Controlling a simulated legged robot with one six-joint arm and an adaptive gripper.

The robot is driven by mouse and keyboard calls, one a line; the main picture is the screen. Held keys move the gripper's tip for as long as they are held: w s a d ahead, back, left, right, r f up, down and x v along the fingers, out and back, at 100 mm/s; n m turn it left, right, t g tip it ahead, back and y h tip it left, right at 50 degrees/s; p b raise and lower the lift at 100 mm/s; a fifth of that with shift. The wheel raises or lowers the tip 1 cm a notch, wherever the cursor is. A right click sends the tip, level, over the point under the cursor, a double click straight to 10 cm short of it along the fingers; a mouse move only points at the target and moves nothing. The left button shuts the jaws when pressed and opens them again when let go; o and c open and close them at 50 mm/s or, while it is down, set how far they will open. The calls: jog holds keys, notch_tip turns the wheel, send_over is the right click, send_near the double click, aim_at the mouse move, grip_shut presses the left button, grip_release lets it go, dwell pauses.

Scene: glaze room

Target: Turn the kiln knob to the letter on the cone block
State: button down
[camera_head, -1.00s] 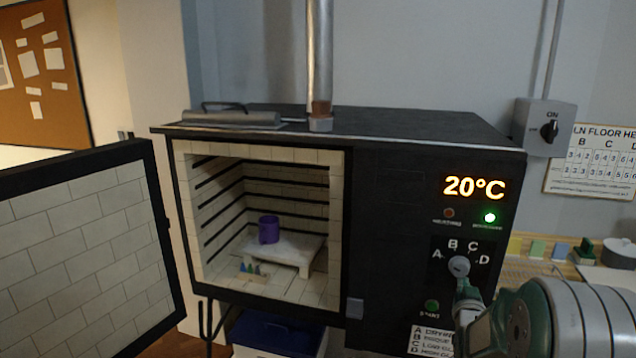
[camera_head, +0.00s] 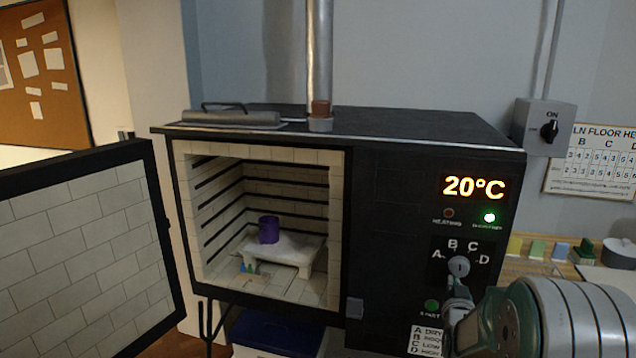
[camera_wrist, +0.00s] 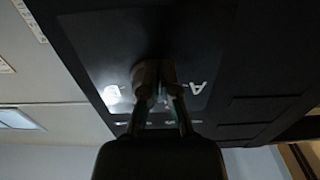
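The kiln knob (camera_head: 458,266) is a small grey dial on the dark panel, ringed by the letters A, B, C and D. My gripper (camera_head: 459,284) reaches it from below right. In the wrist view the two fingers (camera_wrist: 160,92) stand close together with their tips at the knob (camera_wrist: 150,72), apparently closed on it. The knob's pointer direction is not clear. The cone block (camera_head: 249,268), with small blue-green cones, sits on the kiln floor in front of the low shelf. Any letter on it is too small to read.
The kiln door (camera_head: 85,245) stands open at left. A purple mug (camera_head: 269,230) stands on the white shelf (camera_head: 284,250) inside. The display (camera_head: 474,187) reads 20°C, with a lit green lamp (camera_head: 489,218) below. A START button (camera_head: 432,305) is below the knob.

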jog(key=shift+a+r, duration=0.1)
jog(key=shift+r, duration=0.1)
dwell(0.3)
jog(key=shift+w, duration=0.1)
jog(key=v, duration=0.6)
jog(key=shift+a+f, duration=0.2)
jog(key=shift+f, duration=0.2)
jog(key=w+d+m, duration=0.3)
jog(key=w+m, duration=0.2)
jog(key=m, duration=0.1)
jog(key=shift+w, duration=0.2)
dwell(0.8)
jog(key=shift+r, duration=0.3)
dwell(0.8)
